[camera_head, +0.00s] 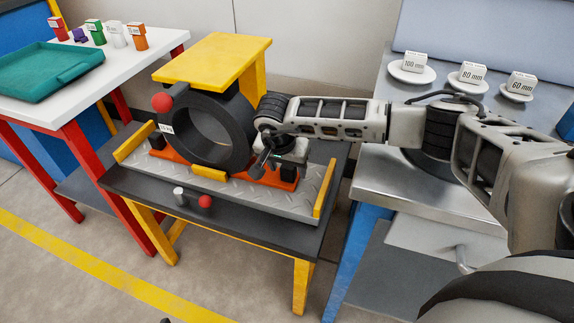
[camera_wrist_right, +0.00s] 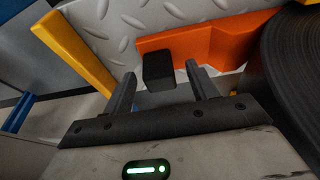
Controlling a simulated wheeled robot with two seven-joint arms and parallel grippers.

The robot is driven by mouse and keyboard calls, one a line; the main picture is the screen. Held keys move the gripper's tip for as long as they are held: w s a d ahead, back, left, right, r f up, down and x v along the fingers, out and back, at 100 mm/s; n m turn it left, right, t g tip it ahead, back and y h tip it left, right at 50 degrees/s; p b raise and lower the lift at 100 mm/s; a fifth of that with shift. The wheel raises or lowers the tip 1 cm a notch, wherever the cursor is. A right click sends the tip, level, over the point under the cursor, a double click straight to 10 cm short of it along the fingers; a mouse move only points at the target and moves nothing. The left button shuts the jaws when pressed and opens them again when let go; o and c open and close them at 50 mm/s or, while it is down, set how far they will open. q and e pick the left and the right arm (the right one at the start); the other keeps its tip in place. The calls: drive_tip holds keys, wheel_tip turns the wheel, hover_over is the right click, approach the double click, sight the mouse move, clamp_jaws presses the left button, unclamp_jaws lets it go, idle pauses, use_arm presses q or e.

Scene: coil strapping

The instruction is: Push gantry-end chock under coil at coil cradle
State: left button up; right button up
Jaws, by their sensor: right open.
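The dark ring-shaped coil (camera_head: 187,137) stands upright on the coil cradle (camera_head: 217,196). One orange chock (camera_head: 169,153) lies at its left. Another orange chock (camera_head: 284,181) lies at its right, partly hidden by my right gripper (camera_head: 268,163). In the right wrist view, this orange chock (camera_wrist_right: 216,39) has a black block (camera_wrist_right: 158,71) at its near side. My open right gripper (camera_wrist_right: 160,74) has its fingertips on either side of that block, apart from it as far as shows. The coil (camera_wrist_right: 292,75) is at the right there; whether the chock touches it is unclear. My left gripper is not in view.
A yellow gantry (camera_head: 216,58) rises behind the coil. Yellow end bars (camera_head: 325,188) edge the cradle. A red ball knob (camera_head: 205,201) is in front. A steel table (camera_head: 432,190) with labelled boxes stands right; a white table with a teal tray (camera_head: 48,71) stands left.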

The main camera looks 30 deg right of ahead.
use_arm(q)
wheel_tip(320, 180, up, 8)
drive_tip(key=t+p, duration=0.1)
drive_tip(key=p, duration=0.4)
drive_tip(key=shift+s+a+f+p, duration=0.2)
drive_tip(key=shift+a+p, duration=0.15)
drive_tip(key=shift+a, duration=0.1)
use_arm(e)
drive_tip(key=s+d+v, duration=0.1)
drive_tip(key=d+v, duration=0.2)
drive_tip(key=v, duration=1.7)
drive_tip(key=shift+s+r, duration=0.25)
drive_tip(key=shift+r, duration=0.4)
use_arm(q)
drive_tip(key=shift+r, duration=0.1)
use_arm(e)
drive_tip(key=shift+a+r, duration=0.1)
drive_tip(key=shift+a, duration=0.05)
